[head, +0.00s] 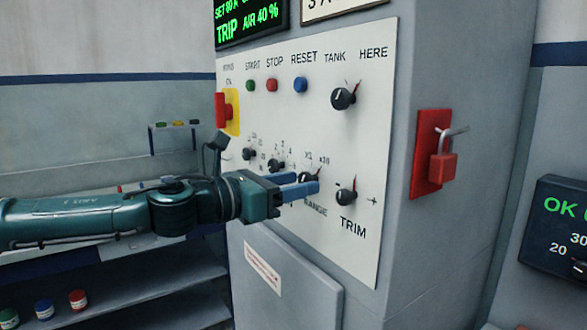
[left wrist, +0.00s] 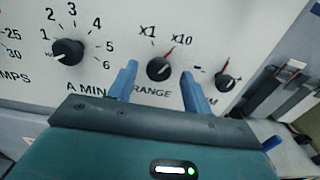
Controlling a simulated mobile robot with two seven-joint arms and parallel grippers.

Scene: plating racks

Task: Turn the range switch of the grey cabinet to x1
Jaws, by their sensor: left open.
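The range switch (left wrist: 158,68) is a black round knob on the white panel of the grey cabinet (head: 400,60). It carries the label RANGE below and x1 and x10 above. Its pointer mark leans up and right, towards x10. In the head view the range switch (head: 309,176) is partly hidden by my fingers. My left gripper (head: 305,183) is open, its blue fingers reaching to the panel. In the left wrist view the fingers of my left gripper (left wrist: 159,71) stand on either side of the knob, with visible gaps. My right gripper is not in view.
The TRIM knob (head: 346,197) sits close to the right of the fingers. The A MIN knob (left wrist: 68,52) is to the left. START, STOP and RESET buttons (head: 300,85) and the TANK knob (head: 343,98) are above. A red padlock (head: 443,165) hangs on the cabinet's side.

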